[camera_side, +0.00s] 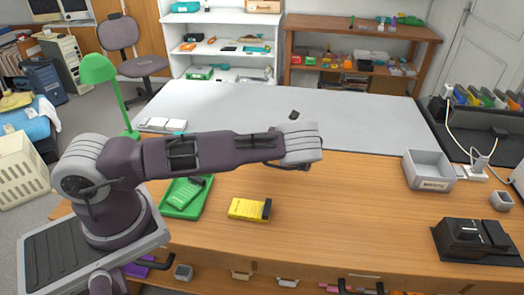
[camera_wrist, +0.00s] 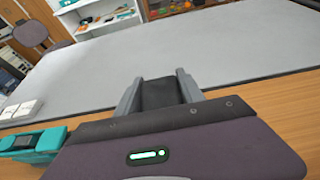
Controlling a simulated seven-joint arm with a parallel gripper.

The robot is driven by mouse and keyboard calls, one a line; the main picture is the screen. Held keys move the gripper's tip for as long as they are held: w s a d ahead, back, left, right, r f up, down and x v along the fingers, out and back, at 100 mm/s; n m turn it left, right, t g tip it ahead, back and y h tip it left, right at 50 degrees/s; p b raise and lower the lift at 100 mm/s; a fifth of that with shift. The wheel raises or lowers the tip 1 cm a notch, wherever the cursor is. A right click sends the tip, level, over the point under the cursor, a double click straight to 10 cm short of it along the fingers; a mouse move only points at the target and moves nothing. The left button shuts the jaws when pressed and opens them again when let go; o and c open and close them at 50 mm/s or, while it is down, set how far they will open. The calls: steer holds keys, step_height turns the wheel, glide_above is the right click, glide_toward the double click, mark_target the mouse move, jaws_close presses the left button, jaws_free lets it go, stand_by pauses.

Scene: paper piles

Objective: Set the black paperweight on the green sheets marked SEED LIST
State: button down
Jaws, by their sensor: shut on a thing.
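My gripper (camera_wrist: 158,81) is shut on the black paperweight (camera_wrist: 160,95), a dark block between its two grey fingers in the wrist view. In the side view my wrist hides most of the gripper; only a small dark piece shows above it. Light green sheets (camera_side: 183,195) lie in a green tray (camera_side: 172,212) at the left front of the wooden bench, apart from my gripper and nearer the camera. A dark piece (camera_side: 196,181) sits at their upper end. The sheets' marking is too small to read.
Yellow sheets (camera_side: 246,209) with a dark end piece lie right of the tray. A green lamp (camera_side: 100,70), white piles (camera_side: 162,125), a grey bin (camera_side: 428,172) and a black device (camera_side: 475,240) stand around. A teal object (camera_wrist: 38,145) lies left in the wrist view. The bench's middle right is clear.

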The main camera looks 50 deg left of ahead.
steer(key=s+a+n+g+y, duration=0.2)
steer(key=s+a+n+g, duration=0.15)
steer(key=s, duration=0.45)
step_height(320, 180, up, 2)
steer(key=n+g+y, duration=0.1)
steer(key=n+g, duration=0.9)
steer(key=g, duration=0.1)
glide_above(177, 195)
steer(key=shift+g, duration=0.25)
step_height(177, 195, down, 9)
steer(key=shift+s+a+r, duration=0.1)
steer(key=shift+f, duration=0.3)
steer(key=c, duration=0.7)
jaws_free()
steer(key=shift+f, duration=0.15)
